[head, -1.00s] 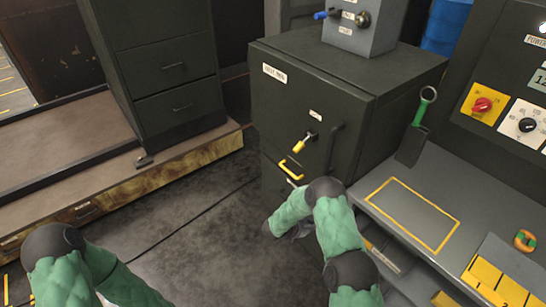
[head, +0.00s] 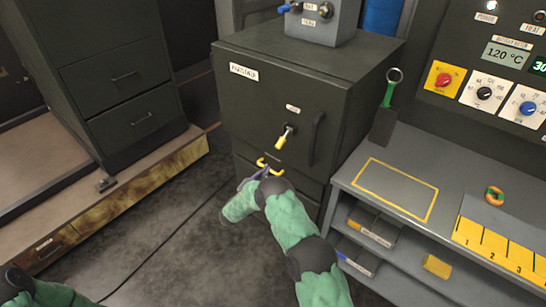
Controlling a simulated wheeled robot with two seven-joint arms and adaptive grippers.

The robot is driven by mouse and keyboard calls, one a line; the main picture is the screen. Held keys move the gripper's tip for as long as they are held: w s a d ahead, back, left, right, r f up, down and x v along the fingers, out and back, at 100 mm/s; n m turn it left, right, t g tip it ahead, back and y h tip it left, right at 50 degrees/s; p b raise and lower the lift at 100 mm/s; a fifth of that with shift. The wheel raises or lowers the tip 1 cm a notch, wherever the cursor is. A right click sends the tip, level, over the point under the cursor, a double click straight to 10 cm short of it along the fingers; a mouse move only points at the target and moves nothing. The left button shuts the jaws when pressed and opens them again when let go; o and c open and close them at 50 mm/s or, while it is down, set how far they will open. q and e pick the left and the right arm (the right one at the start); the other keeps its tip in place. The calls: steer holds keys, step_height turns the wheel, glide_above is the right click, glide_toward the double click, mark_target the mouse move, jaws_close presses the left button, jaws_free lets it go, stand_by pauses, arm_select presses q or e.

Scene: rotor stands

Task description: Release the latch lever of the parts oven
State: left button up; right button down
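A dark grey cabinet (head: 263,95) with a door stands in the middle of the head view, and I take it for the parts oven; its label is too small to read surely. A lever with a yellow grip (head: 282,140) sits on a dark pivot on the door, tilted down to the left. A black bar handle (head: 317,138) is to its right.
A grey bench (head: 352,178) with a yellow-outlined area and a control panel (head: 500,55) reading 120 °C stand right. A green-handled tool (head: 387,105) stands at the bench edge. A drawer cabinet (head: 125,85) stands left. The floor (head: 180,235) between is mostly clear.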

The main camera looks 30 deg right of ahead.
steer(key=b+x, duration=0.2)
steer(key=x, duration=0.8)
steer(key=shift+s+a+r+p, duration=0.1)
steer(key=shift+s+a+r, duration=0.15)
steer(key=shift+r, duration=0.3)
steer(key=shift+s+a+r+p, duration=0.1)
steer(key=shift+s+a+r, duration=0.1)
steer(key=shift+s+r, duration=0.3)
steer(key=shift+s+a+r+p, duration=0.1)
steer(key=shift+s+a+r, duration=0.1)
steer(key=shift+r, duration=0.4)
steer(key=shift+r, duration=0.15)
steer(key=g+y+p, duration=0.4)
steer(key=y+p, duration=0.5)
steer(key=p, duration=0.3)
glide_toward(284, 139)
steer(key=w+d+f, duration=0.1)
steer(key=w+f, duration=0.1)
steer(key=w, duration=0.1)
steer(key=shift+w+d+f+m, duration=0.15)
steer(key=shift+m, duration=0.25)
steer(key=shift+w+d, duration=0.1)
